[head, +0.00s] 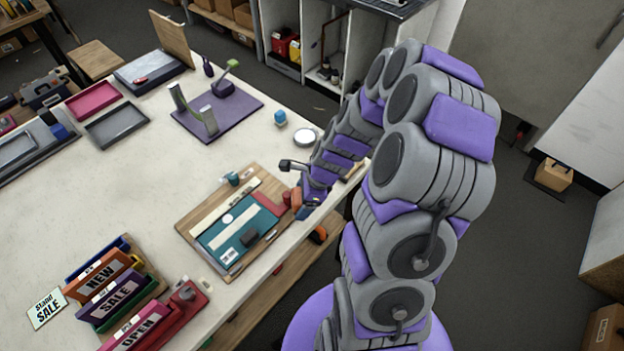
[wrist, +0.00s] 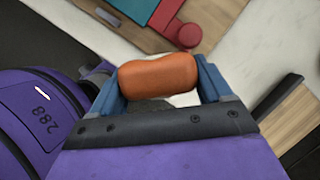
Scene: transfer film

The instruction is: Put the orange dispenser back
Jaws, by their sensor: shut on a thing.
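The orange dispenser (wrist: 158,74) is a rounded orange body that lies across between the two blue fingers of my gripper (wrist: 161,84) in the wrist view. My gripper (head: 299,199) is shut on it. In the head view the small orange dispenser (head: 297,199) shows at the gripper's end, near the table's right edge, beside the wooden work board (head: 190,224). Its underside is hidden by the gripper. I cannot tell whether it touches the table.
On the board lie a teal sheet (head: 243,236), pale strips and a red piece (head: 268,203). Sign holders (head: 104,281) stand at front left. A purple mat (head: 183,124) with stands lies farther back. The table's left middle is clear.

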